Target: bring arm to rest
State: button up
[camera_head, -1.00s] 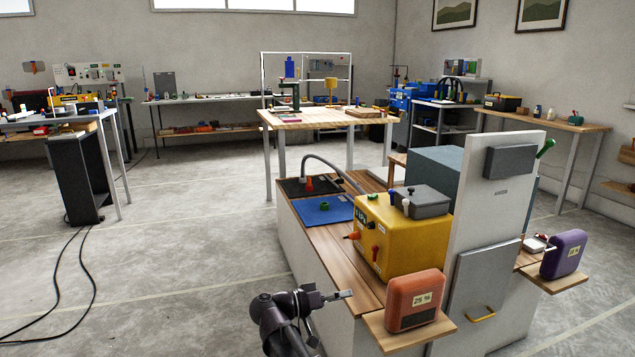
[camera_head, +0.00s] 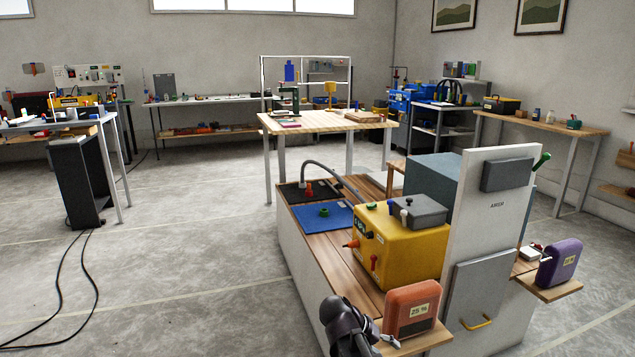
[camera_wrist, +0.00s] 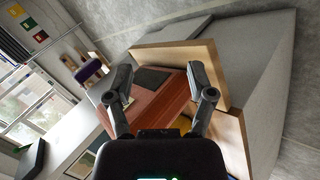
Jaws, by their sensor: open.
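My arm shows at the bottom of the head view, folded low in front of the cabinet. Nothing is held.
The yellow machine (camera_head: 400,247) stands on the wooden counter with a blue mat (camera_head: 323,218) behind it. A grey door (camera_head: 484,287) with a yellow handle is right of the orange box. A purple box (camera_head: 561,262) sits on the right shelf.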

jog(key=s+n+y+p, duration=0.2)
jog(key=s+y+p, duration=0.2)
jog(key=s+y, duration=0.3)
notch_tip(320, 180, up, 37)
jog(key=y+p, duration=0.1)
jog(key=p, duration=3.7)
jog(key=shift+w+r+g+y, duration=0.2)
jog(key=shift+w+g+y, duration=0.1)
jog(key=shift+w+g, duration=0.1)
jog(key=shift+d, duration=0.1)
jog(key=shift+c, duration=0.9)
jog(key=shift+s, duration=0.1)
